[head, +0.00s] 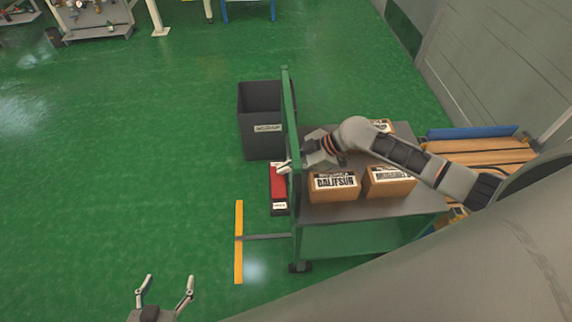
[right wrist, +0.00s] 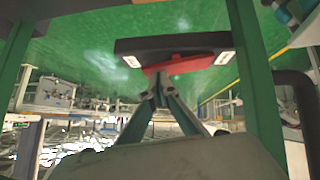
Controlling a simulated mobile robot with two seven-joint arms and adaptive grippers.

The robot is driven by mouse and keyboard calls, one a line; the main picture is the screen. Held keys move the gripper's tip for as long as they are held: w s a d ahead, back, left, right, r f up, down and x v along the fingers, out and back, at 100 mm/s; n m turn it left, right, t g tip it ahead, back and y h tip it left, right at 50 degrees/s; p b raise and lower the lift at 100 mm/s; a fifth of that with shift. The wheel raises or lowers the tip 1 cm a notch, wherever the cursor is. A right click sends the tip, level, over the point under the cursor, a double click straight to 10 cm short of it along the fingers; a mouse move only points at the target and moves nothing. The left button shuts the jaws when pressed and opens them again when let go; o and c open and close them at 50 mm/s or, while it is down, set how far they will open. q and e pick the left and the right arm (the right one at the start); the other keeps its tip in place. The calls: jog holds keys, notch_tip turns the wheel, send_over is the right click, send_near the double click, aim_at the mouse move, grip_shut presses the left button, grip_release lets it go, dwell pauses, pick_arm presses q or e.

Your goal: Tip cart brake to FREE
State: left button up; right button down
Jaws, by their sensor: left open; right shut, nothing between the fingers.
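The cart (head: 345,211) has a grey deck and a green frame with a tall green end post. Its brake is a red rocker (head: 278,184) on a dark plate with a white label at each end, beside the post's left side. The red rocker (right wrist: 190,65) and dark plate (right wrist: 150,46) also show in the right wrist view. The label words are too small to read. My right gripper (head: 284,168) reaches across the deck to the post and is shut and empty; its tips (right wrist: 159,82) overlap the rocker, contact unclear. My left gripper (head: 169,279) is open, over the floor.
Several cardboard boxes (head: 334,187) stand on the deck under my right arm. A dark bin (head: 261,135) stands behind the brake. A yellow strip (head: 239,242) lies left of the cart. A slatted wooden stack (head: 480,152) is at the right. The green floor at left is clear.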

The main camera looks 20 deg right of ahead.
jog(key=shift+f, duration=0.1)
jog(key=shift+w+d+f+b, duration=0.1)
jog(key=shift+w+f+b, duration=0.3)
jog(key=shift+b, duration=0.5)
jog(key=shift+s, duration=0.1)
jog(key=shift+s+r, duration=0.1)
jog(key=shift+s, duration=0.05)
jog(key=shift+s+r+p, duration=0.1)
jog(key=shift+p, duration=0.35)
jog(key=shift+s+a+r+p, duration=0.2)
jog(key=shift+s+p, duration=0.15)
jog(key=shift+s, duration=0.1)
